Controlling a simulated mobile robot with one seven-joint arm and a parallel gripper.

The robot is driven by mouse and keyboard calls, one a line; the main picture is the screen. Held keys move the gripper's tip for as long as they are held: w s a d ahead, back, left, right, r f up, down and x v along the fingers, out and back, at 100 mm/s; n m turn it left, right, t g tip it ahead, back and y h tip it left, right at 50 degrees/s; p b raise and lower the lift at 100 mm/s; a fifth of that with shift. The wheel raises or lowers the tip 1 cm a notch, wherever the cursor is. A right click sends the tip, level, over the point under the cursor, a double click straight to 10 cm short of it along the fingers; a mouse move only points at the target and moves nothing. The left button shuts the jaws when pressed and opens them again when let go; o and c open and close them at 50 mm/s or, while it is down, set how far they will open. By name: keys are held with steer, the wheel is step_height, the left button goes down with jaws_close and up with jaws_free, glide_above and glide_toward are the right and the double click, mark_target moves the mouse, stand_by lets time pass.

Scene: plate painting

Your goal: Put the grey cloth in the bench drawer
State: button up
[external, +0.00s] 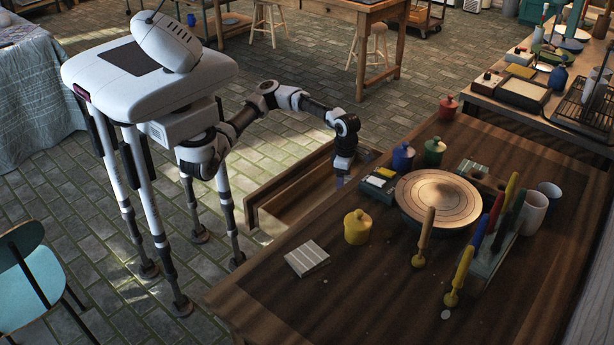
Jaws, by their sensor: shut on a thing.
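The bench drawer (268,194) is pulled open from the left side of the wooden bench. Its inside is brown and partly in shadow. My gripper (342,178) points down at the far end of the open drawer, close to the bench edge. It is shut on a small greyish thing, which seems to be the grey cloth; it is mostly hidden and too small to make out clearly. I cannot tell whether it touches the drawer floor.
The bench (370,290) holds a round turntable (439,194), a yellow jar (357,227), a blue jar (403,156), a green jar (434,153) and a pale striped flat piece (307,258). Several upright handled tools stand at the right. A blue chair (36,278) stands at lower left.

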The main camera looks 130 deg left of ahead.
steer(key=o, duration=1)
steer(key=shift+f, duration=0.15)
steer(key=shift+c, duration=0.2)
step_height(320, 180, up, 12)
steer(key=p, duration=0.3)
steer(key=shift+r, duration=0.2)
